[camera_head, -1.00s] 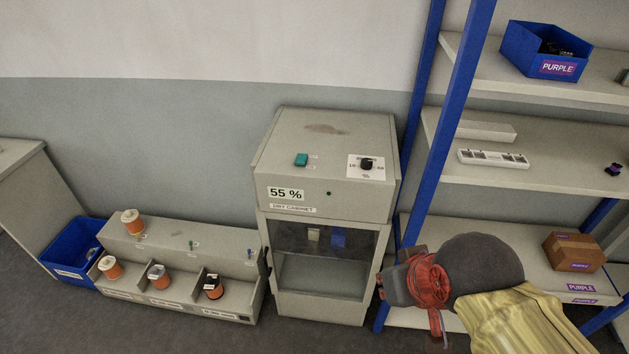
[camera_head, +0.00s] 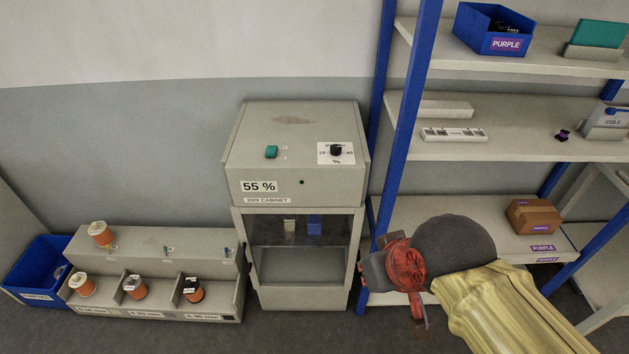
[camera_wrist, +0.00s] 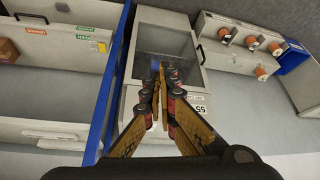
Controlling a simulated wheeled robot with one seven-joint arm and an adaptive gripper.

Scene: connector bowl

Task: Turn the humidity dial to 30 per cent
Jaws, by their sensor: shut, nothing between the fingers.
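The dry cabinet (camera_head: 232,185) stands against the wall in the head view, its display (camera_head: 259,187) reading 55 %. The black humidity dial (camera_head: 336,150) sits on a white scale plate on the cabinet's sloping top, with 10 at its left and what looks like 40 or 60 at its right. The pointer is too small to read. A teal switch (camera_head: 271,152) is left of it. My gripper (camera_wrist: 163,70) is shut and empty in the wrist view, in front of the cabinet door (camera_wrist: 150,40). In the head view my arm is right of and below the dial, apart from it.
Blue-post shelves (camera_head: 403,120) stand close to the cabinet's right side, holding a blue PURPLE bin (camera_head: 480,42) and a brown box (camera_head: 533,216). A spool rack (camera_head: 150,243) with several orange spools and a blue bin (camera_head: 30,262) are at left. The wall above the cabinet is clear.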

